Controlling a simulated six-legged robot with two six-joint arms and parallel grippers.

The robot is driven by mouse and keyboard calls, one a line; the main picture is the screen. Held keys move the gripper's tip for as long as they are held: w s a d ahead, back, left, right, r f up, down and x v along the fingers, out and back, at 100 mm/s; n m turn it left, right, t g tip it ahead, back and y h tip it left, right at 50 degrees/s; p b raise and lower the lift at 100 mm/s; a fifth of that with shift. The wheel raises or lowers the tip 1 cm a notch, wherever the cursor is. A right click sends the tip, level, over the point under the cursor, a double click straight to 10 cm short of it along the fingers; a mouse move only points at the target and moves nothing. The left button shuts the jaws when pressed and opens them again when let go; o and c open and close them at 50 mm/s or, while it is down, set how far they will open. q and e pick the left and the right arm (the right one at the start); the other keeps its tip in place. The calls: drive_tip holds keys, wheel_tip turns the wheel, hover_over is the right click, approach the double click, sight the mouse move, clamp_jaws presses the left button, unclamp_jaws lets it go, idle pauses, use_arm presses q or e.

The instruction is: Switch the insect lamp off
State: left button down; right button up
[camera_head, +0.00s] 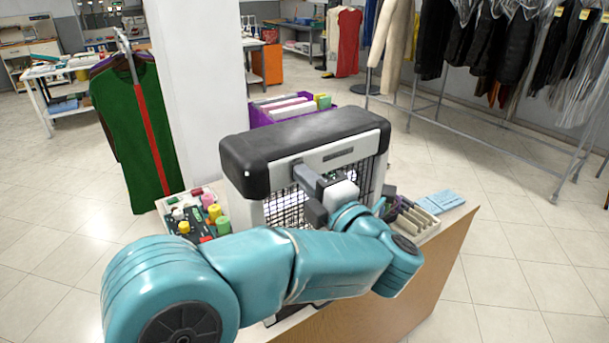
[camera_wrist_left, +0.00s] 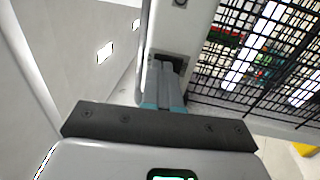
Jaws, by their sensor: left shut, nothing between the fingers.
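The insect lamp (camera_head: 300,140) stands upright on a table, with a black top, a white frame and a dark wire grille. In the left wrist view its grille (camera_wrist_left: 262,62) fills the upper right, beside the white frame. My left gripper (camera_head: 302,176) is in front of the lamp, at the upper left part of its front. In the left wrist view the gripper's fingers (camera_wrist_left: 166,72) are shut and empty, with their tips at a small dark recess in the white frame. The tips hide most of that recess, so I cannot tell the switch's position or whether they touch it. My right gripper is not in view.
Spools and small coloured items (camera_head: 198,215) lie left of the lamp. A grey divided holder (camera_head: 410,222) and blue cards (camera_head: 444,200) are to its right. A purple crate (camera_head: 262,112) and a white pillar (camera_head: 198,80) stand behind. Open floor lies to the right.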

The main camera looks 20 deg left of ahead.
use_arm(q)
drive_tip(key=shift+d, duration=0.1)
idle(0.3)
drive_tip(key=shift+a+r+g+h, duration=0.35)
drive_tip(key=shift+g+h, duration=0.15)
drive_tip(key=shift+h, duration=0.1)
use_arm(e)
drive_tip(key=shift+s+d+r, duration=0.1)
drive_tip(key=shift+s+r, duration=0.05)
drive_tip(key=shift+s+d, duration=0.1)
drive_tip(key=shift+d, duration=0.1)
